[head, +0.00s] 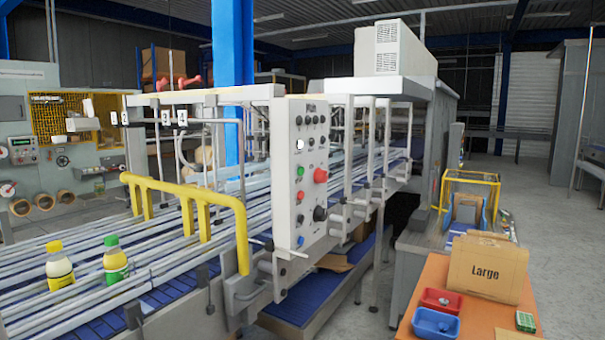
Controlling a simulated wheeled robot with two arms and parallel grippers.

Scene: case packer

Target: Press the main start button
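A light grey control panel (311,228) stands at the near end of the conveyor, in the middle of the head view. Its face carries several small buttons and knobs. A larger red button (320,175) and a black rotary knob (319,213) are on the right. The labels are too small to read, so I cannot tell which is the main start button. Neither of my grippers is in view.
At right, an orange table (480,315) holds a "Large" carton (487,268), a red bin (440,301) and a blue bin (435,323). Floor at far right is clear.

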